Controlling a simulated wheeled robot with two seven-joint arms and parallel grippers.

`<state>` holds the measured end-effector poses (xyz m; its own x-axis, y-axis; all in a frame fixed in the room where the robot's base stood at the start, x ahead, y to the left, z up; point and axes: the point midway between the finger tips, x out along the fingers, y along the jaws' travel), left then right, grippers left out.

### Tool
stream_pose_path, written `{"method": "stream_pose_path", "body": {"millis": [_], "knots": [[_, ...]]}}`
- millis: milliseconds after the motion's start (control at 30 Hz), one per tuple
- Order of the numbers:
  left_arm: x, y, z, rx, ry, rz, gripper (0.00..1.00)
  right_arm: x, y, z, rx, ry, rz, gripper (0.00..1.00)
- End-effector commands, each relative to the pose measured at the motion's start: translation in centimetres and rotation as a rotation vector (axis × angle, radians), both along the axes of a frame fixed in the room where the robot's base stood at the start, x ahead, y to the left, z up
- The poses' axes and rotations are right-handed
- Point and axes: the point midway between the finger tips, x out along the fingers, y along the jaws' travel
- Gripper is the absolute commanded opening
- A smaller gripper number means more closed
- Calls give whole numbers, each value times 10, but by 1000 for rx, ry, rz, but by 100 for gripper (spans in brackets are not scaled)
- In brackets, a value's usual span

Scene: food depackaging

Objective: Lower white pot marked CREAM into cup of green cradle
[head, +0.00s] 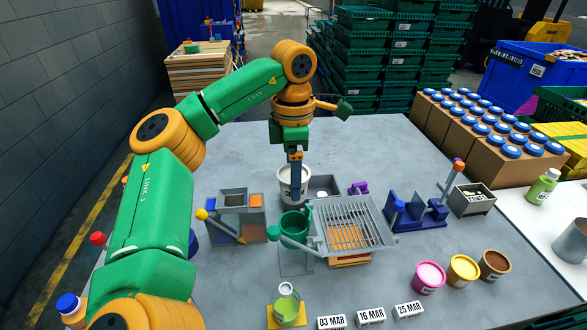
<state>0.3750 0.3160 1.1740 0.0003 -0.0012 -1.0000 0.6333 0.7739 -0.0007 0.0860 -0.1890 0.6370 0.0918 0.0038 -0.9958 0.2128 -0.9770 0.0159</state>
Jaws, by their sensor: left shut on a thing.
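My left gripper (296,166) is shut on the white pot (292,190), at its top rim, and points straight down. The pot looks upright; its lettering is too small to read. The green cradle's cup (294,226) is just in front of the pot, nearer to me, and overlaps the pot's lower part in the picture. I cannot tell how high the pot is above the table. The cup's near inside wall shows and no pot is in it. My right gripper is not in view.
A grey wire grid (350,222) on a stand is close to the cup's right. A grey-blue divided holder (238,215) stands to the left, a blue fixture (415,212) to the right. A green-filled bottle (286,306), date blocks (371,317) and open pots (429,277) line the front.

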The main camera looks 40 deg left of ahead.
Motion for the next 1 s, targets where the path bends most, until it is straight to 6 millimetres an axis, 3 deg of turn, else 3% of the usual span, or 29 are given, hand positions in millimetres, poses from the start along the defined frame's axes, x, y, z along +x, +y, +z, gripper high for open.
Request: {"method": "stream_pose_path", "body": {"millis": [1000], "knots": [[0, 0, -75, 1, 1, -1, 17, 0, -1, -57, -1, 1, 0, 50]]}}
